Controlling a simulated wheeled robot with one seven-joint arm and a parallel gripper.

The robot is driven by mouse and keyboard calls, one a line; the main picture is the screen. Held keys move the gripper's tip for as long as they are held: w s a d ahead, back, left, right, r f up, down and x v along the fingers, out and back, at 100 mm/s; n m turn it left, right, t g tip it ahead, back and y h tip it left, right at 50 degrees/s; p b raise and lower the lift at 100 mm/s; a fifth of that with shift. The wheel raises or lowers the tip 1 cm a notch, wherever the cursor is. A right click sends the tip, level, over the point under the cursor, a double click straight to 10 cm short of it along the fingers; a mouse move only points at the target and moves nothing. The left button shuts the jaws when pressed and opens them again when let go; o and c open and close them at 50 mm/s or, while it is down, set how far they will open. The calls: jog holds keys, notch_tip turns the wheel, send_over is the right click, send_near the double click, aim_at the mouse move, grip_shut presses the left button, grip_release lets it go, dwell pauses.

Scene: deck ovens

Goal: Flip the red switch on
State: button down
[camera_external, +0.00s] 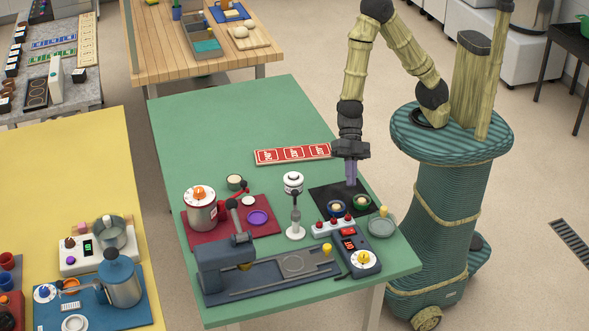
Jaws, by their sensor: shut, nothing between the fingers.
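A dark blue control box (365,270) with a red lit display (348,244) and a white-and-yellow dial stands near the front right corner of the green table. A small red switch (348,231) appears at its back end; its position is too small to tell. Beside it, a white strip (322,232) carries several red knobs. My gripper (351,184) points down above the back of a black mat (321,191), behind the strip and box. Its fingers are shut and empty, apart from the switch.
A glass dish (381,226) stands right of the box. A white stand (295,215) is left of the strip. The table's back left is clear.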

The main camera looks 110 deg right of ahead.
jog(key=b, duration=0.1)
send_over(346, 233)
jog(key=s+d, duration=0.2)
jog(key=f, duration=0.6)
jog(key=shift+s+d+f, duration=0.2)
jog(key=shift+f, duration=0.05)
jog(key=shift+w+f, duration=0.25)
jog(key=shift+f, duration=0.3)
jog(key=shift+w+f, duration=0.2)
jog(key=shift+f, duration=0.3)
jog(key=shift+w+f, duration=0.3)
jog(key=shift+f, duration=0.45)
jog(key=shift+d, duration=0.1)
jog(key=shift+w+r+p, duration=0.15)
jog(key=shift+p, duration=0.85)
jog(key=shift+f, duration=0.3)
